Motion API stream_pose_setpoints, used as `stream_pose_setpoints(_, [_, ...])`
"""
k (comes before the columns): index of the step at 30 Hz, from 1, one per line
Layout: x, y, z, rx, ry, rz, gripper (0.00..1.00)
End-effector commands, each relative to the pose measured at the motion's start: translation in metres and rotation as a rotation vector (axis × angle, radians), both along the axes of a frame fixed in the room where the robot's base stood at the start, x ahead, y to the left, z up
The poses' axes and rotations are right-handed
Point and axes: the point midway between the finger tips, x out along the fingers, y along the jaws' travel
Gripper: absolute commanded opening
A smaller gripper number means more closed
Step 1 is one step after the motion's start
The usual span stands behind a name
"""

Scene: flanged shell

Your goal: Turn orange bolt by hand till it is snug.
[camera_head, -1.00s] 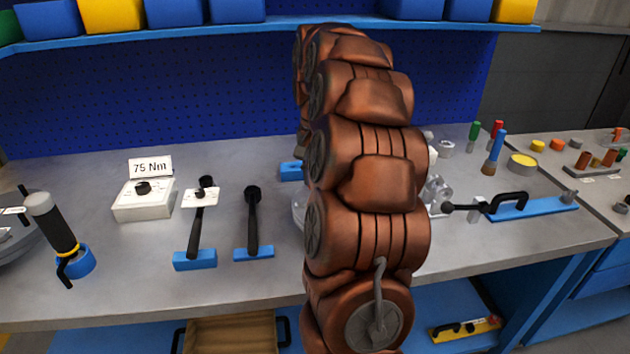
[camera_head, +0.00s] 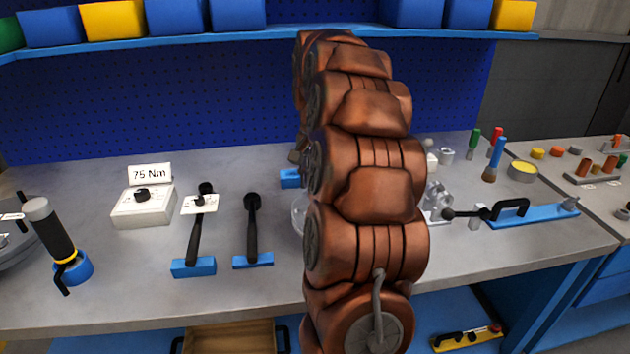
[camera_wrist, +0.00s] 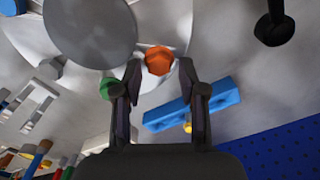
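The orange bolt (camera_wrist: 159,60) shows its hex head in the wrist view, on the flange of the round grey shell (camera_wrist: 90,32). My gripper (camera_wrist: 160,72) is open, with one fingertip on each side of the orange head. I cannot tell whether the fingertips touch it; a gap shows on both sides. A green bolt (camera_wrist: 107,87) sits beside the left finger, partly hidden by it. In the head view my own arm hides the gripper, the orange bolt and most of the shell; only a pale sliver of its rim (camera_head: 298,214) shows.
A blue block (camera_wrist: 195,104) lies close behind the right finger. In the head view, two black wrenches (camera_head: 252,225) on blue holders and a 75 Nm box (camera_head: 144,207) stand left of my arm. A blue fixture with a black handle (camera_head: 510,208) lies right. The front bench is clear.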

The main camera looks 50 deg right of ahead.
Motion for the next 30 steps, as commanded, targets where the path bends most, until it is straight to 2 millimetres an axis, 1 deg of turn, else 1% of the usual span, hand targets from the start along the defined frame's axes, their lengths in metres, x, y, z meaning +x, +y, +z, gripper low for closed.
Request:
stream_pose_setpoints(11, [-0.001,0.0,-0.001,0.002,0.003,0.0,0.5])
stream_pose_setpoints(16, [-0.001,0.0,0.004,0.002,0.004,0.0,0.5])
stream_pose_setpoints(20, [0.0,0.0,0.015,0.003,0.004,0.001,0.5])
stream_pose_setpoints(30, [0.0,0.0,0.056,0.0,0.0,0.001,0.5])
